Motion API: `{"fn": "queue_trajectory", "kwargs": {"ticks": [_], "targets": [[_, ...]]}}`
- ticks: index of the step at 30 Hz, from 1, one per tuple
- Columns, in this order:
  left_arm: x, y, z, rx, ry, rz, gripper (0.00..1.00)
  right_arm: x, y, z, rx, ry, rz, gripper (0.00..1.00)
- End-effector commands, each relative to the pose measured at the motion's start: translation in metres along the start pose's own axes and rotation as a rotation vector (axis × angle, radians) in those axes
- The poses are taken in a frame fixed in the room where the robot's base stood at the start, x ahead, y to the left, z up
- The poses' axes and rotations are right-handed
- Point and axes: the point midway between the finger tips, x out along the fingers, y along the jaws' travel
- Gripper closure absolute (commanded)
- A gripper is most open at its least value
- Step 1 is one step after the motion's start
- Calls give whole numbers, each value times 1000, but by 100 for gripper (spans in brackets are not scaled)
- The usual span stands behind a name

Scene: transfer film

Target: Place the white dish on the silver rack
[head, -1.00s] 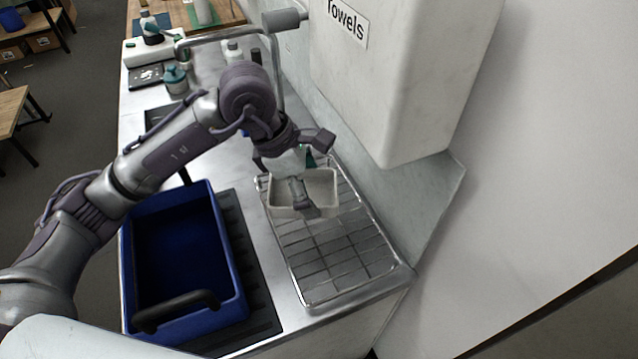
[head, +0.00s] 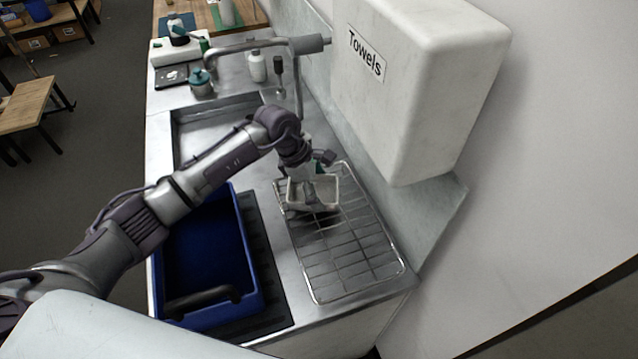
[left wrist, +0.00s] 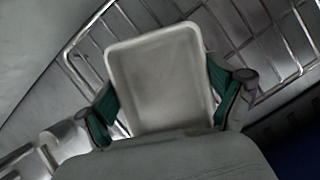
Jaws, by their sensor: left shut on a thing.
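The white dish (head: 325,193) is a small rectangular tray at the far end of the silver rack (head: 345,262) in the head view. My left gripper (head: 312,180) is shut on the dish. In the left wrist view the dish (left wrist: 162,78) lies between the green finger pads of my left gripper (left wrist: 165,108), with the rack's wires (left wrist: 262,30) behind it. The dish is over the rack's far end; I cannot tell whether it touches the wires. The gripper hides part of the dish in the head view. My right gripper is not in view.
A blue bin (head: 250,262) with a black handle stands on a dark mat left of the rack. A white towel dispenser (head: 425,85) overhangs at the right. A sink with a faucet (head: 245,43) lies beyond. The near part of the rack is bare.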

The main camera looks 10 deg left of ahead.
Motion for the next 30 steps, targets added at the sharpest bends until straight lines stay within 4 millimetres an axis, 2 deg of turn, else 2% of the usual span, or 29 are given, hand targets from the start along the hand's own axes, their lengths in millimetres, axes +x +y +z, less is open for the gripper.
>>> {"fn": "queue_trajectory", "kwargs": {"ticks": [4, 10, 11, 12, 23, 26, 30], "targets": [[0, 1, 0, 1, -1, 3, 43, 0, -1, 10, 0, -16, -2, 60], [4, 1, -2, 1, -1, 3, 43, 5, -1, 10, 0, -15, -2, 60], [4, 1, -2, 1, 0, 3, 5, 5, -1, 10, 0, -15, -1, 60], [3, 1, -1, 1, -1, 3, 0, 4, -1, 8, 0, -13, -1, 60], [1, 1, 0, 1, -1, 2, 0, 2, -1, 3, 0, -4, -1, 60], [-5, 2, 0, 1, -1, 5, 0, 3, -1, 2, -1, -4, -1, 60], [-29, 2, -2, 3, 0, 9, 0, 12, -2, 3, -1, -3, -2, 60]]}}
